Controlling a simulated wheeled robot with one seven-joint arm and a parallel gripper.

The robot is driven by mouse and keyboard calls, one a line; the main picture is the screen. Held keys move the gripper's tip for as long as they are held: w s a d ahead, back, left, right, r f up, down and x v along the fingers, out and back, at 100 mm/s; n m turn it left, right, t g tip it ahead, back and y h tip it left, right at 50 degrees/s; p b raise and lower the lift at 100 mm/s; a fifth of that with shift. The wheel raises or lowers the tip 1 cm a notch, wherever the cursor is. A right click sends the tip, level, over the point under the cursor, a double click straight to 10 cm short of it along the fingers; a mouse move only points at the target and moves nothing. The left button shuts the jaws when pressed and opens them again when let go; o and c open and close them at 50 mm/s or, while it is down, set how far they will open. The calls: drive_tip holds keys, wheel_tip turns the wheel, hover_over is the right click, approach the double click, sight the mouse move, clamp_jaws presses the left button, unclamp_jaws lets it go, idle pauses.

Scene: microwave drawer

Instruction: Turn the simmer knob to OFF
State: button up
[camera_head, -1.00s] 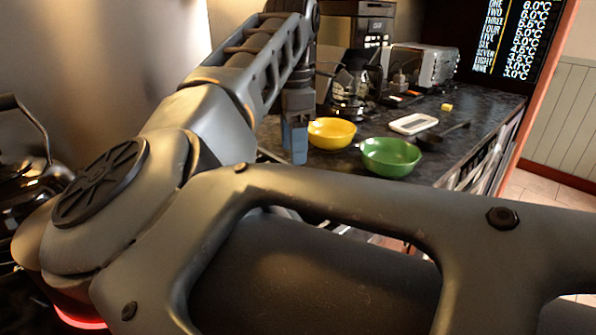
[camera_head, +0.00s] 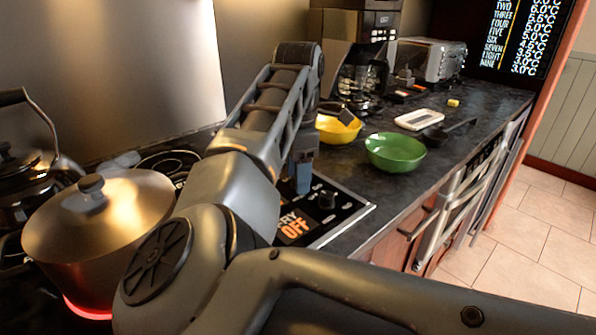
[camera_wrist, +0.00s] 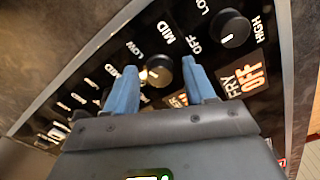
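In the wrist view a round black knob (camera_wrist: 159,71) with a pale mark sits between the blue fingertips of my gripper (camera_wrist: 161,68). LOW and MID are printed beside it. The fingers are apart on either side; I cannot tell if they touch it. An orange label below it is mostly hidden by my gripper, so its name is unreadable. A second black knob (camera_wrist: 234,29) stands at upper right, by LOW, OFF and HIGH and an orange FRY OFF label (camera_wrist: 243,77). In the head view my gripper (camera_head: 302,181) is at the control panel (camera_head: 345,212), beside a black knob (camera_head: 327,199).
A lidded pot (camera_head: 100,225) stands over a red-glowing burner at left, with a kettle (camera_head: 22,180) behind. A yellow bowl (camera_head: 335,130) and a green bowl (camera_head: 394,152) stand on the counter (camera_head: 480,105) beyond the panel. Drawer handles (camera_head: 465,205) line its front.

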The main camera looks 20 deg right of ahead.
clamp_jaws()
drive_tip(key=shift+n, duration=0.4)
drive_tip(key=n, duration=0.3)
drive_tip(key=shift+r, duration=0.1)
drive_tip(key=n, duration=0.3)
drive_tip(key=shift+n+p, duration=0.3)
drive_tip(key=shift+p, duration=0.05)
drive_tip(key=n, duration=0.4)
drive_tip(key=shift+a+n, duration=0.2)
drive_tip(key=shift+n, duration=1)
drive_tip(key=c, duration=0.9)
unclamp_jaws()
drive_tip(key=shift+r, duration=0.1)
drive_tip(key=shift+c, duration=0.2)
